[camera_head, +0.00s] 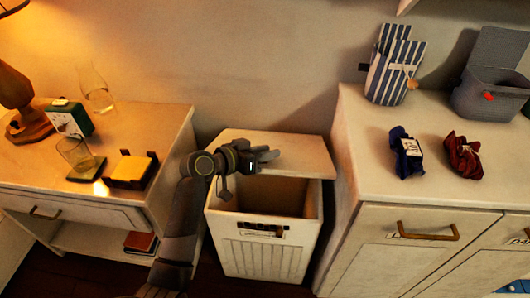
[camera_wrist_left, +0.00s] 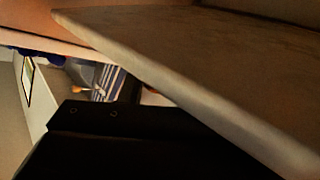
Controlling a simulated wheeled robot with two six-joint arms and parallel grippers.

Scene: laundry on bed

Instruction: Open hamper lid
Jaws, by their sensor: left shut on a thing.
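The white hamper (camera_head: 262,257) stands on the floor between two pieces of furniture, with a slatted front and a dark handle slot. Its lid (camera_head: 304,154) is raised at the front, and the hollow inside shows below it. My left gripper (camera_head: 264,156) is at the lid's front left part, shut on the lid. In the left wrist view the lid (camera_wrist_left: 215,65) is a broad pale panel crossing above the dark gripper body (camera_wrist_left: 130,140). The fingertips are not clear there. My right gripper is not in view.
A nightstand (camera_head: 140,118) with a lamp, glasses and small boxes stands close on the left. A white dresser (camera_head: 440,190) on the right bears a striped bag (camera_head: 392,72), a grey bin (camera_head: 490,93), and blue (camera_head: 406,152) and red (camera_head: 463,157) bundles. The wall is behind.

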